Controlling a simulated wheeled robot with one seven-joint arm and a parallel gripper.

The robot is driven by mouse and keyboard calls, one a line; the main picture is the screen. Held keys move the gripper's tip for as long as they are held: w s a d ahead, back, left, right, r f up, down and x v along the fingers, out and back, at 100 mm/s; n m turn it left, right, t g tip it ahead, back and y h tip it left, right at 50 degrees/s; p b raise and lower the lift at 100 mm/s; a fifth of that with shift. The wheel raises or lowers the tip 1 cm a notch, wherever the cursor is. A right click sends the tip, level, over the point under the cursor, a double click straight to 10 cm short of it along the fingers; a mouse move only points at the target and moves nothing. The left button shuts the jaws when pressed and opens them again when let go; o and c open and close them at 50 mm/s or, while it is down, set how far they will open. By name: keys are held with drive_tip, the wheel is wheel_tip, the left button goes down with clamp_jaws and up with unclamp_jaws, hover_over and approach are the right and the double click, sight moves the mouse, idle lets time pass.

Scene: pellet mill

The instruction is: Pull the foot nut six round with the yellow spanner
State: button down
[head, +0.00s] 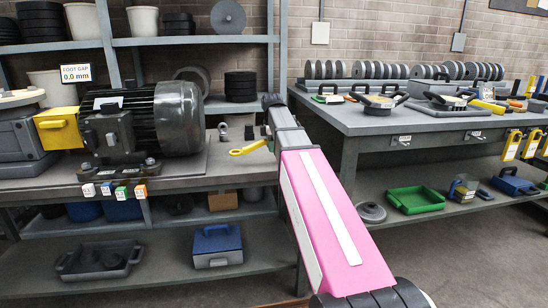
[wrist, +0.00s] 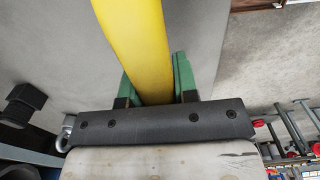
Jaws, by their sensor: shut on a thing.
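The yellow spanner (head: 246,149) is held out to the left of my arm, over the bench with the motor. Its ring end points left, towards the motor, apart from it in the picture. In the wrist view my gripper (wrist: 158,85) has its green fingers shut on either side of the spanner's yellow handle (wrist: 135,40); the spanner's far end is out of that view. The black motor (head: 150,120) stands on a grey plate at the left. Foot bolts show at its near side, one near the right foot (head: 150,162). I cannot tell which is nut six.
A sign (head: 76,73) reads "FOOT GAP 0.0 mm". Small coloured tags (head: 121,192) hang on the bench's front edge. Small dark pieces (head: 249,132) stand behind the spanner. A second bench (head: 400,122) with pans and discs is at the right. Shelves below hold trays.

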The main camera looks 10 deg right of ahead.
drive_tip(key=shift+r, duration=1.2)
drive_tip(key=c, duration=1.5)
unclamp_jaws()
clamp_jaws()
